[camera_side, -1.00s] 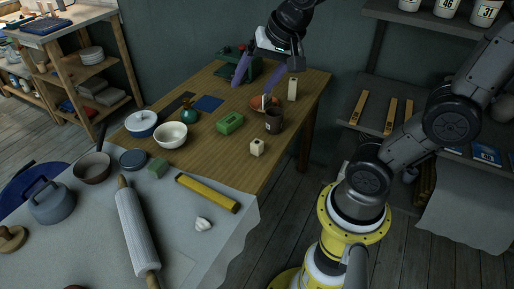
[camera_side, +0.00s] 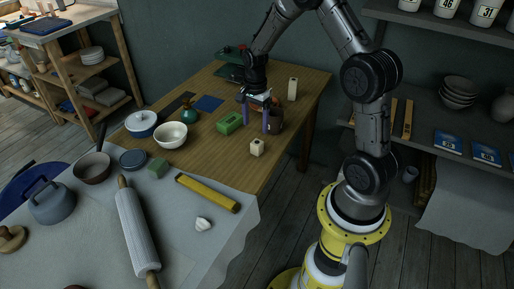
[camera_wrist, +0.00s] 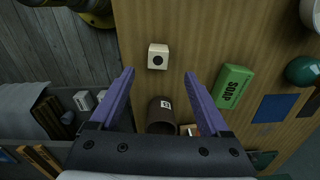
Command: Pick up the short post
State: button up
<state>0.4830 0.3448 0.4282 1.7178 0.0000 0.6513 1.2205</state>
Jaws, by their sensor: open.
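The short post (camera_side: 257,147) is a small cream block standing near the right edge of the wooden table in the side view. In the wrist view the short post (camera_wrist: 158,56) shows a dark round mark on its top and lies just beyond the fingertips, roughly centred between them. My gripper (camera_side: 256,116) has two purple fingers pointing down, above the table and behind the post in the side view. In the wrist view my gripper (camera_wrist: 158,75) is open, with nothing held between its fingers.
A dark brown mug (camera_side: 276,121) stands close to my right finger. A green soap box (camera_side: 230,123) lies to the left. A taller cream post (camera_side: 292,89) stands farther back. A white bowl (camera_side: 171,135) and yellow bar (camera_side: 207,193) are nearer. The table around the short post is clear.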

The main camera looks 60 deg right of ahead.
aim_at(257, 142)
notch_tip(257, 142, down, 6)
jog(key=shift+r, duration=0.2)
jog(key=shift+s+d+f, duration=0.1)
jog(key=shift+f, duration=1.2)
jog(key=shift+s+d+f, duration=0.1)
jog(key=shift+f, duration=1.2)
grip_shut()
